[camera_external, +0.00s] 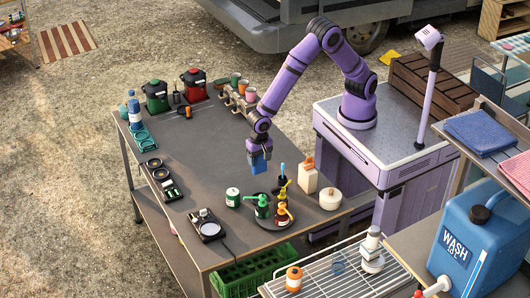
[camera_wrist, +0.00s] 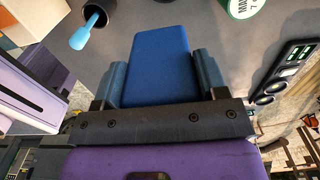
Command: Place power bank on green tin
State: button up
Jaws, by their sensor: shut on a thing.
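The power bank, a blue block (camera_external: 258,166), is held in my gripper (camera_external: 260,152) above the middle of the table. In the wrist view the blue power bank (camera_wrist: 157,65) fills the space between the two fingers of my gripper (camera_wrist: 158,82), which is shut on it. In the wrist view part of the green tin (camera_wrist: 243,8) shows at the top edge, right of the power bank.
A dark round tray (camera_external: 268,222) with green and orange bottles stands right of the tin. A cream block bottle (camera_external: 308,177) and a white lidded pot (camera_external: 330,199) are farther right. The table's centre behind the tin is clear.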

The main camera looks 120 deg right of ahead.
jog(key=shift+w+a+f, duration=0.1)
jog(key=shift+w+f, duration=0.7)
jog(key=shift+w, duration=1.3)
jog(key=shift+w+a+f, duration=0.1)
jog(key=shift+w+f, duration=0.65)
jog(key=shift+w, duration=1.35)
jog(key=shift+w+a+f, duration=0.1)
jog(key=shift+w+f, duration=0.7)
jog(key=shift+w, duration=1.3)
jog(key=shift+f, duration=0.15)
jog(key=o, duration=1)
jog(key=shift+o, duration=0.2)
notch_tip(320, 180, up, 12)
jog(key=shift+r, duration=0.2)
